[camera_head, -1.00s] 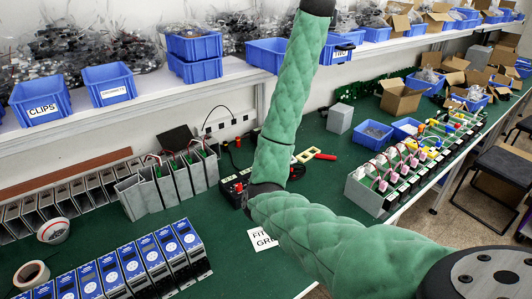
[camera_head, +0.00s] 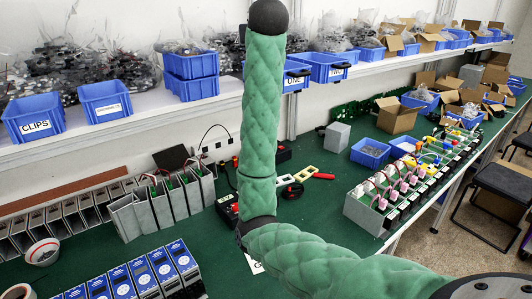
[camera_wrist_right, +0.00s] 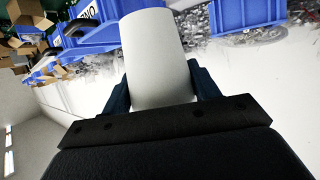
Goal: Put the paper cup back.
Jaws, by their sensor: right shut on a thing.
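The white paper cup (camera_wrist_right: 156,48) is between the two dark fingers of my right gripper (camera_wrist_right: 160,80) in the right wrist view. The fingers are shut on its sides, and the cup's far end points toward the shelf bins. In the head view my green-sleeved right arm rises from the lower right to the top middle. My right gripper and the cup do not show in the head view. My left gripper is in neither view.
A white shelf (camera_head: 115,133) carries blue bins, including the CLIPS bin (camera_head: 34,117) and the TWO bin (camera_head: 328,66), with bagged parts behind. Blue-fronted units (camera_head: 140,276) and a tape roll (camera_head: 42,252) stand on the green bench (camera_head: 330,225). Cartons (camera_head: 397,115) are at the right.

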